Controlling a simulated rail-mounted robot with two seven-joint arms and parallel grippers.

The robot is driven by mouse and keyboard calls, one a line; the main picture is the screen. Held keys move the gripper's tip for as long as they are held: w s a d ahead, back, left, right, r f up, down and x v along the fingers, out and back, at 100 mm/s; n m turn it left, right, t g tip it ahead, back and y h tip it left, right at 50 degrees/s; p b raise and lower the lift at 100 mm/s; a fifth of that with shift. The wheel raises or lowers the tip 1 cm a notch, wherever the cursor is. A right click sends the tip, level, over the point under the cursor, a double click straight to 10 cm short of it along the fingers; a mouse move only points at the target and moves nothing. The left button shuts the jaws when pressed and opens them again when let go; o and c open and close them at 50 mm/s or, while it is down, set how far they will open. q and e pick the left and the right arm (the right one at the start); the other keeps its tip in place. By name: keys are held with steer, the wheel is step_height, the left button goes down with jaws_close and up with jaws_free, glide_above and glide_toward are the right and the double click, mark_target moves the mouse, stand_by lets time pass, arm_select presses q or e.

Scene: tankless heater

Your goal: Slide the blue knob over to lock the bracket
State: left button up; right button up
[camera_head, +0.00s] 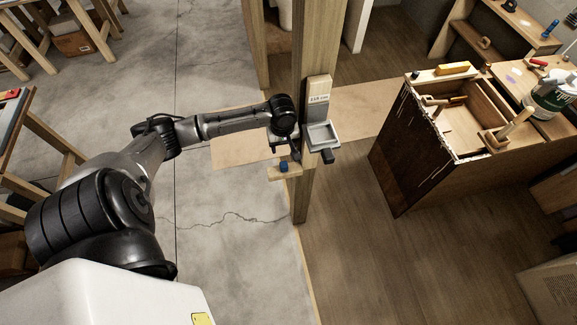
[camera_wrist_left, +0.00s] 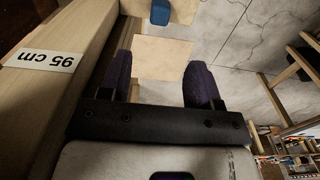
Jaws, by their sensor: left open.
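The blue knob (camera_head: 284,165) sits on a small light wooden bracket (camera_head: 274,174) at the side of the upright wooden post (camera_head: 303,198). In the left wrist view, the blue knob (camera_wrist_left: 160,12) shows at the top edge, partly cut off, beside the pale wood of the bracket (camera_wrist_left: 183,10). My left gripper (camera_head: 283,149) is beside the post, just above the knob in the head view. Its two dark fingers (camera_wrist_left: 160,78) are apart with nothing between them, and the knob lies beyond the fingertips. My right gripper is not in view.
A grey tray-like holder (camera_head: 321,135) is on the post close to my left gripper. A label reading 95 cm (camera_wrist_left: 40,58) is on the post. A wooden cabinet with tools (camera_head: 440,140) stands at the right. The concrete floor (camera_head: 215,50) left of the post is mostly clear.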

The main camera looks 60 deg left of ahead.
mark_target(284, 164)
arm_select(q)
step_height(284, 164, down, 14)
steer(key=shift+r+b, duration=0.2)
steer(key=shift+b, duration=0.3)
steer(key=shift+c, duration=0.4)
jaws_close()
